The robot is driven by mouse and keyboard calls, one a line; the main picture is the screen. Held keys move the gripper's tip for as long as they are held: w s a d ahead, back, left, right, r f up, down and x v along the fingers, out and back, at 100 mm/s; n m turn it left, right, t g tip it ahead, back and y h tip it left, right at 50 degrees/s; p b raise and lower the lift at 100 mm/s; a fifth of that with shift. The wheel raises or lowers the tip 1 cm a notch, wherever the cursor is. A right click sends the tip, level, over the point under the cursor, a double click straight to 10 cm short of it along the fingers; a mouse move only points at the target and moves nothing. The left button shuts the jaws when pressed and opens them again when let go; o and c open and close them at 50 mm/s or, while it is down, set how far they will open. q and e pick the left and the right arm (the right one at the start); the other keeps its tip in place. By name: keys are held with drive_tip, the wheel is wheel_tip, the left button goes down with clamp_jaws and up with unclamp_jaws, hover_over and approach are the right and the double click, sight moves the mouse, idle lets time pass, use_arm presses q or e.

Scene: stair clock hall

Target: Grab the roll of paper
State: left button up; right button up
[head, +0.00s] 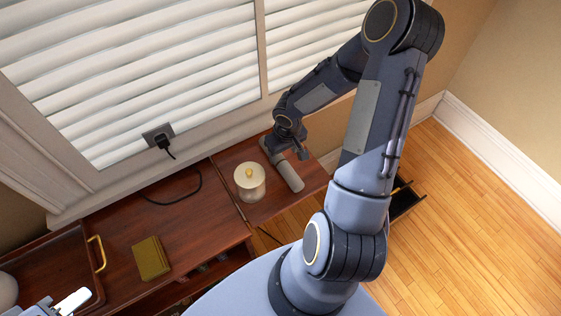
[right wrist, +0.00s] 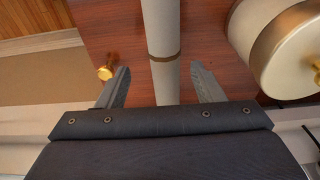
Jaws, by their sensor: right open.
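The roll of paper (head: 290,178) is a long grey-beige tube lying on the right part of the wooden cabinet top. In the right wrist view the roll (right wrist: 162,28) has a brown band around it and runs between my fingers. My right gripper (head: 301,153) is over the roll, and its two fingers (right wrist: 159,70) are apart, one on each side of it. I cannot tell whether they touch it. The far end of the roll is partly hidden by my gripper in the head view. My left gripper (head: 65,302) shows only partly at the lower left corner.
A cream lidded jar (head: 250,183) with a gold knob stands close to the left of the roll. An olive book (head: 151,259) and a tray (head: 88,284) with a brass handle lie further left. A black cable (head: 190,195) runs from the wall socket. The window wall is behind.

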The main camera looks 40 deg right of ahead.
sight(281, 159)
drive_tip(key=f, duration=0.3)
drive_tip(key=w+f, duration=0.1)
drive_tip(key=shift+a+f, duration=0.2)
drive_tip(key=shift+f, duration=0.2)
drive_tip(key=shift+s, duration=0.1)
drive_tip(key=c, duration=1.1)
